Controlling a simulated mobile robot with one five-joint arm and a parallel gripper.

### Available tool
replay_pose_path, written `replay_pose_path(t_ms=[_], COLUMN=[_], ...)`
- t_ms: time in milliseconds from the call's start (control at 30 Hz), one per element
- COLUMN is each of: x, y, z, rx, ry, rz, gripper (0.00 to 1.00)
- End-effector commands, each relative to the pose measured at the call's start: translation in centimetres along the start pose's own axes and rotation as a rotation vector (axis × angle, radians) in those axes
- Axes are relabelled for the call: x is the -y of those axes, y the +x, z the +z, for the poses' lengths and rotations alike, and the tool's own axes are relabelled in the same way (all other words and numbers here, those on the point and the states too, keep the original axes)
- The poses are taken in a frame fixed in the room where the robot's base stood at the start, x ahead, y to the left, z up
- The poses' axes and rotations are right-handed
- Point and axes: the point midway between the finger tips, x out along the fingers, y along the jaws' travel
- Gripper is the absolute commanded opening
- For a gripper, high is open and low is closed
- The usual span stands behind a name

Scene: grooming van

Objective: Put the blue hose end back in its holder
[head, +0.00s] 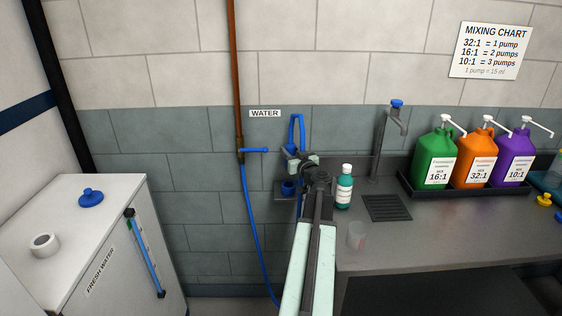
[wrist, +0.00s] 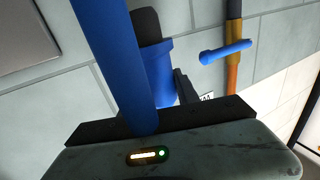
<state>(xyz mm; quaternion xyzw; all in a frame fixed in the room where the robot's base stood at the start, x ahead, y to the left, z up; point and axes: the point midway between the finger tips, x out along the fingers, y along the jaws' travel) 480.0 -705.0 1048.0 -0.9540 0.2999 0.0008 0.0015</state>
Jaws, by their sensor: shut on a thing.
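My gripper (head: 297,160) is in front of the tiled wall, shut on the blue hose end (wrist: 158,78). In the wrist view the end is a blue collar with a dark tip, partly hidden by a thick blue hose (wrist: 112,50) crossing in front. In the head view the hose (head: 297,118) loops up above my gripper and back down. The grey holder (head: 279,194) is on the wall just below my gripper. A blue piece (head: 287,187) shows at the holder; I cannot tell whether it is seated in it or in front of it.
A copper pipe (head: 235,80) with a blue valve handle (head: 256,150) runs down the wall to the left. A green bottle (head: 344,190) and a clear cup (head: 356,235) stand on the counter (head: 430,235) close to the right of my arm. A white water tank (head: 110,200) stands left.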

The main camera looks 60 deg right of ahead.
Motion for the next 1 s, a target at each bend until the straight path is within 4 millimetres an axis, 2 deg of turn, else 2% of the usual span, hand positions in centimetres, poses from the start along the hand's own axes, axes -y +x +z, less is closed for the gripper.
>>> replay_pose_path(t_ms=[33, 367, 733, 1000], x=[0.1, 1.1, 1.4, 1.5], y=[0.1, 0.4, 0.6, 0.6], z=[1.0, 1.6, 5.7, 5.7], rx=[0.0, 0.0, 0.0, 0.0], ry=[0.0, 0.0, 0.0, 0.0], rz=[-0.002, -0.013, -0.018, -0.018], gripper=[0.0, 0.0, 0.0, 0.0])
